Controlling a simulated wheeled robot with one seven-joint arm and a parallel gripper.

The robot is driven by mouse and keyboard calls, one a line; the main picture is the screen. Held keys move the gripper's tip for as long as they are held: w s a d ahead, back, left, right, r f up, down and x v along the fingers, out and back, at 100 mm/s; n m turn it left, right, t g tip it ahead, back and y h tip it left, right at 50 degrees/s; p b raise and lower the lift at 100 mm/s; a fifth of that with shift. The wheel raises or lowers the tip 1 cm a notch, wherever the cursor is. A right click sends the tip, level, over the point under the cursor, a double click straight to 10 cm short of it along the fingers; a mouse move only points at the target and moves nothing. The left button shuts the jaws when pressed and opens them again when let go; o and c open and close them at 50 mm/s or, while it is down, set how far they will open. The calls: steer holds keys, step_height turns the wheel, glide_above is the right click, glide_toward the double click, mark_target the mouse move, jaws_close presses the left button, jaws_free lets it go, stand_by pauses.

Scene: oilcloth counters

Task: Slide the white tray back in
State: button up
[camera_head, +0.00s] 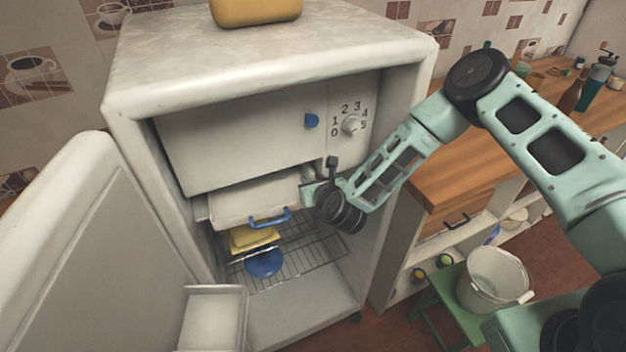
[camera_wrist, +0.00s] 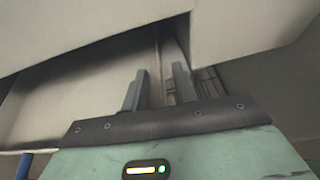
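The white tray (camera_head: 255,203) with a blue handle (camera_head: 270,219) sits in the open fridge, just under the freezer compartment front. It juts forward of that front. In the wrist view its pale surface (camera_wrist: 95,88) fills the left side, and a bit of blue shows at the lower left. My gripper (camera_head: 308,180) is at the tray's right side, under the compartment. In the wrist view my gripper (camera_wrist: 160,90) has its two fingers apart, pointing into the fridge. I see nothing clearly held between them. Whether a finger touches the tray I cannot tell.
The fridge door (camera_head: 75,250) stands open at left, with a door shelf (camera_head: 213,318). A wire rack (camera_head: 310,255) below holds a yellow item (camera_head: 250,238) and a blue item (camera_head: 263,263). A wooden counter (camera_head: 460,165) and a bucket (camera_head: 493,280) on a green stool are at right.

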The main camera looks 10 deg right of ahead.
jaws_close()
